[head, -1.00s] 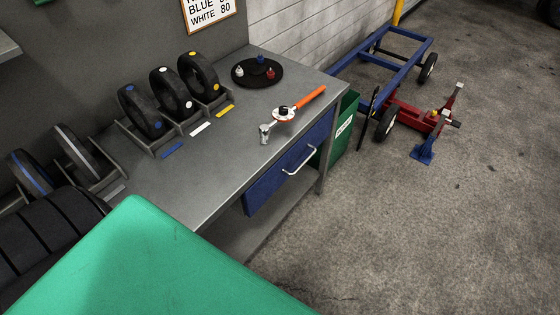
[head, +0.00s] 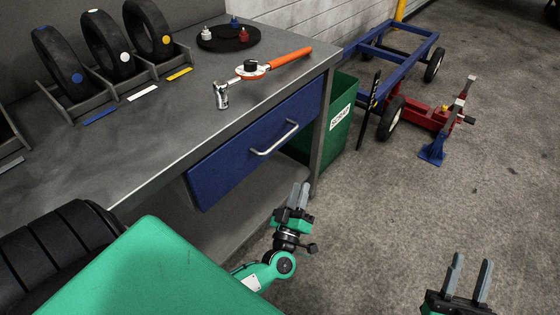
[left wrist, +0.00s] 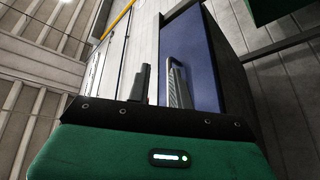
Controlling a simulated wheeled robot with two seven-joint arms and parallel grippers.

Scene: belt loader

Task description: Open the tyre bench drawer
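The tyre bench (head: 190,115) has one blue drawer (head: 225,165) under its top, and it looks shut. A pale bar handle (head: 275,138) crosses the drawer front. My left gripper (head: 298,194) is below the handle and a little to its right, apart from it and empty. Its two fingers stand a little apart. In the left wrist view the fingers (left wrist: 160,85) also show a gap, with a blue face, seemingly the drawer front (left wrist: 203,50), behind them. My right gripper (head: 469,278) is open and empty over the floor at lower right.
On the bench are an orange-handled ratchet tool (head: 262,68), a round black tray (head: 215,42) with small coloured pieces, and tyres in racks (head: 88,98). A green bin (head: 338,118) stands at the bench's right end. A blue cart (head: 395,68) is beyond.

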